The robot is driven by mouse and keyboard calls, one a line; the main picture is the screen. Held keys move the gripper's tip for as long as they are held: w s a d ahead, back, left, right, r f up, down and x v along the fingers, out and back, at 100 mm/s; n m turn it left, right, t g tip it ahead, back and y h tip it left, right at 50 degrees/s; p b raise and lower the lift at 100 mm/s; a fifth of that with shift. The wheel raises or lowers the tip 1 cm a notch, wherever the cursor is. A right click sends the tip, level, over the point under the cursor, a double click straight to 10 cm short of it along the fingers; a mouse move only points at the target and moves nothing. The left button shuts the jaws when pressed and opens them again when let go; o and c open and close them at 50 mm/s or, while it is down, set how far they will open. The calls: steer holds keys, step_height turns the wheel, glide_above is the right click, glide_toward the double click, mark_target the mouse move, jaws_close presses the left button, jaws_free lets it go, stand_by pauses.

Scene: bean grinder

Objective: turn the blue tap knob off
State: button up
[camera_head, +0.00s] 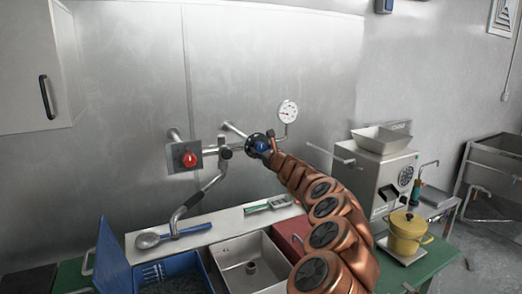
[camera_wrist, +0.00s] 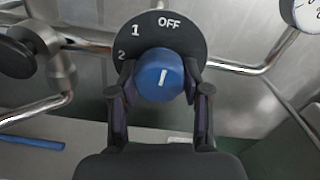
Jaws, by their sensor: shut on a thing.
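The blue tap knob (camera_wrist: 160,75) carries a short white line and sits on a black dial plate (camera_wrist: 133,48) marked OFF, 1 and 2. The white line points up and slightly right, roughly toward OFF. My gripper (camera_wrist: 158,80) is shut on the knob, with one finger on each side of it. In the head view, the blue knob (camera_head: 261,146) shows at the end of my copper-coloured arm, on the pipework at the wall. My fingers are small and partly hidden there.
A red knob (camera_head: 190,160) is to the left on the same pipework, and a gauge (camera_head: 288,111) is above right. Below are a curved spout (camera_head: 197,197), a sink (camera_head: 233,262) and a blue bin (camera_head: 113,257). A grinder (camera_head: 372,170) and yellow pot (camera_head: 406,233) stand right.

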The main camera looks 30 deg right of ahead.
mark_target(262, 149)
steer(key=o, duration=1.2)
steer(key=shift+c, duration=0.2)
steer(key=shift+s, duration=0.15)
steer(key=shift+s, duration=0.4)
steer(key=shift+s+a, duration=0.1)
steer(key=shift+s, duration=1.1)
steer(key=s, duration=0.8)
steer(key=shift+s+a, duration=0.25)
steer(key=shift+a, duration=0.15)
